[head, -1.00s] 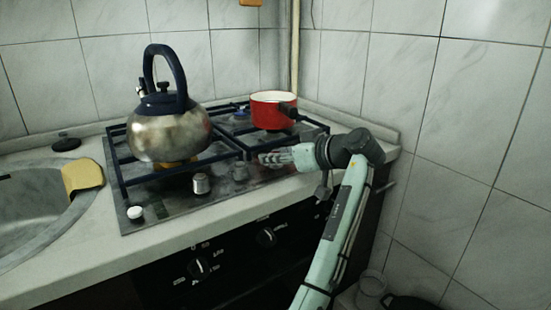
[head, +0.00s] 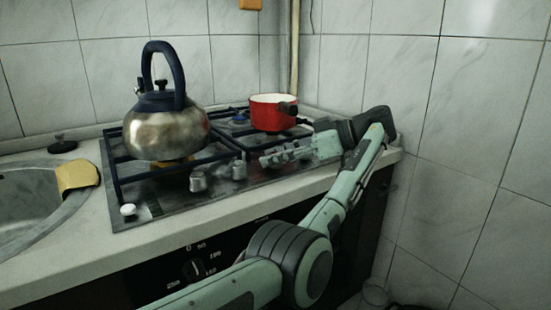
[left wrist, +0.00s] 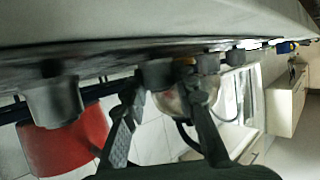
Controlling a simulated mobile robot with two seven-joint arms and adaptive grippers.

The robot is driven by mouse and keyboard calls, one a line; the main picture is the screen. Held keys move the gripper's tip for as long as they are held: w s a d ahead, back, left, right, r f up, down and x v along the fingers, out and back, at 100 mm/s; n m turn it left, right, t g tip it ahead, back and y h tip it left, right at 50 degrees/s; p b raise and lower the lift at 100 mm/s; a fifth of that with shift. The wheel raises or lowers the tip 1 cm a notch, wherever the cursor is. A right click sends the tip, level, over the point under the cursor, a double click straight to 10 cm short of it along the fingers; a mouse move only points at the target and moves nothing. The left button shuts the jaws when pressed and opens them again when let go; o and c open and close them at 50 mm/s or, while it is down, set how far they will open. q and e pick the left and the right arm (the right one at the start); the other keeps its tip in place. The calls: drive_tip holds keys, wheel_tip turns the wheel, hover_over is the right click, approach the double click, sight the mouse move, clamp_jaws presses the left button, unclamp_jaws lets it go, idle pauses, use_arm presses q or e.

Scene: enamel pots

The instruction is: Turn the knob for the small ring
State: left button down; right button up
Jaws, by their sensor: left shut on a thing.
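A row of silver knobs runs along the front of the stove top, among them one at the middle (head: 198,181) and one right of it (head: 238,171). My left gripper (head: 272,158) is low over the right front of the stove, to the right of these two. In the left wrist view, which is upside down, its dark fingers (left wrist: 168,95) straddle a grey knob (left wrist: 154,75) and are shut on it. Another knob (left wrist: 55,101) stands close by, outside the fingers. The gripper hides the held knob in the head view. I cannot tell which burner is the small ring.
A steel kettle (head: 166,130) stands on the left grate, and a red pot (head: 272,114) on the rear right. A sink (head: 28,205) with a yellow cloth (head: 77,176) is at the left. The tiled wall (head: 460,150) closes off the right side.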

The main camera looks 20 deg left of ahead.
use_arm(q)
drive_tip(key=shift+a, duration=0.1)
drive_tip(key=c, duration=1.2)
unclamp_jaws()
